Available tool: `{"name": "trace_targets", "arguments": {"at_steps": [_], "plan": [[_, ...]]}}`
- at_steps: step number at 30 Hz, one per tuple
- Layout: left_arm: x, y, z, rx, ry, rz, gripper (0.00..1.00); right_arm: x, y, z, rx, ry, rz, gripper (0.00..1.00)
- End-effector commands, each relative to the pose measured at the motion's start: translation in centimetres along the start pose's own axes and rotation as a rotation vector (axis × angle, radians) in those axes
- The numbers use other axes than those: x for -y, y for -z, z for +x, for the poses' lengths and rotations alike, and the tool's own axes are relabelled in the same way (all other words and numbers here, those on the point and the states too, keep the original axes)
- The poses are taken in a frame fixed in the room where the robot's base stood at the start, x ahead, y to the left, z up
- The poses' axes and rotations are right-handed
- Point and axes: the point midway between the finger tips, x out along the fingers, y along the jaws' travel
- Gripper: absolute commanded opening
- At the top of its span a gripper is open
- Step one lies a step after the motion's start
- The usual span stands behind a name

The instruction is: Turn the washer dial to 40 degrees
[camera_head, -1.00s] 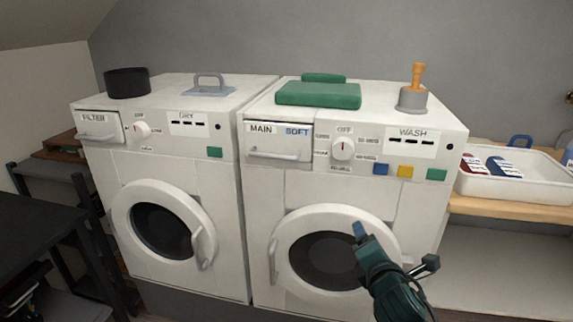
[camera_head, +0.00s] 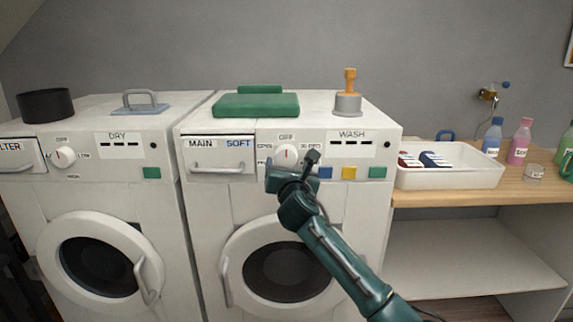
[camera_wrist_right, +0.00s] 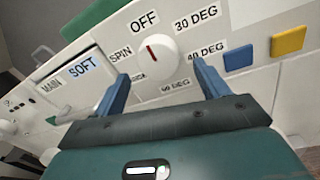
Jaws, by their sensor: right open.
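The washer dial (camera_head: 286,153) is a round white knob on the WASH panel of the right-hand machine. In the right wrist view the dial (camera_wrist_right: 161,52) has a red mark pointing up at the OFF label (camera_wrist_right: 143,21). The 40 DEG label (camera_wrist_right: 206,50) is to the dial's right, below 30 DEG. My right gripper (camera_head: 291,168) is in front of the panel, just below the dial, and partly hides the lower labels. In the wrist view its blue fingers (camera_wrist_right: 161,72) are apart, one on each side below the dial, with nothing between them. My left gripper is out of view.
Blue and yellow buttons (camera_head: 349,173) and a green one (camera_head: 377,173) are right of the dial. The SOFT drawer (camera_head: 218,166) is to its left. A dryer stands left, a wooden shelf right.

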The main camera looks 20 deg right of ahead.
Motion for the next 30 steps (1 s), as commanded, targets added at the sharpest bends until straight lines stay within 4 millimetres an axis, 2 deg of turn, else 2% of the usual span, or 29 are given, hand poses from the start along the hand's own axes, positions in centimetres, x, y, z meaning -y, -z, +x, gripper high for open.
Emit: {"name": "trace_targets", "arguments": {"at_steps": [3,7,19,30], "plan": [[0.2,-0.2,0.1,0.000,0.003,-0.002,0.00,0.0,0.0,1.6,0.000,0.001,0.001,0.74],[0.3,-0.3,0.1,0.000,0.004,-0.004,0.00,0.0,0.0,2.6,0.000,0.000,0.001,0.74],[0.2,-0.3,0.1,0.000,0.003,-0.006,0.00,0.0,0.0,3.1,0.000,-0.001,0.001,0.74],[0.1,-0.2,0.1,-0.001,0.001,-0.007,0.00,0.0,0.0,3.1,-0.001,-0.001,0.001,0.44]]}}
